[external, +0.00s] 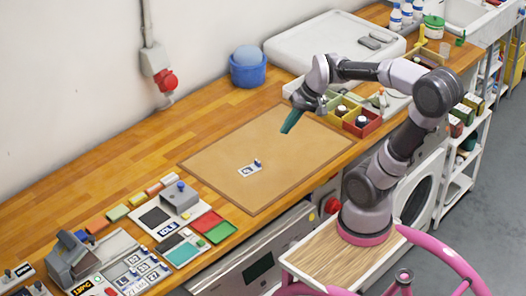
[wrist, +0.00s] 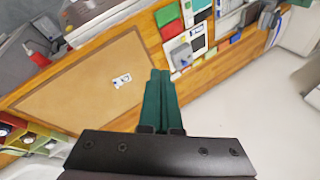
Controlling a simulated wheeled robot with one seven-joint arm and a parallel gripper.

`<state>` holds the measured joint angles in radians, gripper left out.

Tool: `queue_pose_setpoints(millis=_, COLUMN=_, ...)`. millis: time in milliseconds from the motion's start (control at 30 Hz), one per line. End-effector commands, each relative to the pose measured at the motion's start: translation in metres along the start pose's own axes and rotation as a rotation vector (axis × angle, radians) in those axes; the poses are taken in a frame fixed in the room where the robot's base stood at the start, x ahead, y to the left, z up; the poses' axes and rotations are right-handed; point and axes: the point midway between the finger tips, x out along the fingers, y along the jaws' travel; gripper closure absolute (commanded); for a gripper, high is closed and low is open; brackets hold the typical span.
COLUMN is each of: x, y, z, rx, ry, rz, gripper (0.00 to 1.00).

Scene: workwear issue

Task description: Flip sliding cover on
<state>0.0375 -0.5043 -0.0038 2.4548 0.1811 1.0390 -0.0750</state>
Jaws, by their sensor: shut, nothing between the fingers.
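A small white plate (external: 249,169) with a dark marking and a small blue knob lies on the brown mat (external: 215,165) on the wooden bench. It also shows in the wrist view (wrist: 121,81), left of my fingers. It is too small to tell whether this is the sliding cover or which position it is in. My gripper (external: 287,129) has green fingers pressed together and empty. It hangs above the mat, up and to the right of the plate in the external view. In the wrist view my gripper (wrist: 159,74) points toward the bench, apart from the plate.
At the left are a grey box with a blue knob (external: 180,195), red and green trays (external: 213,227) and several labelled plates. Coloured bins (external: 355,120) stand right of the mat. A blue tub (external: 248,72) stands behind it. The mat around the plate is clear.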

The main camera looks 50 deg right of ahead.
Motion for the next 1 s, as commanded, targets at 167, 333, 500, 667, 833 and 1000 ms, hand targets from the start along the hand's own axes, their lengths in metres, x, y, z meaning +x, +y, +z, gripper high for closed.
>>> queue_pose_setpoints(millis=167, x=0.038, y=-0.011, z=-0.004, rx=0.16, ry=-0.199, rz=-0.038, gripper=1.0)
queue_pose_setpoints(millis=333, x=0.071, y=-0.023, z=-0.011, rx=0.317, ry=-0.366, rz=-0.09, gripper=1.0)
queue_pose_setpoints(millis=500, x=0.103, y=-0.034, z=-0.022, rx=0.485, ry=-0.515, rz=-0.154, gripper=1.0)
queue_pose_setpoints(millis=667, x=0.136, y=-0.041, z=-0.038, rx=0.653, ry=-0.635, rz=-0.224, gripper=1.0)
queue_pose_setpoints(millis=833, x=0.173, y=-0.043, z=-0.06, rx=0.839, ry=-0.738, rz=-0.307, gripper=1.0)
queue_pose_setpoints(millis=1000, x=0.213, y=-0.037, z=-0.084, rx=1.034, ry=-0.814, rz=-0.398, gripper=1.0)
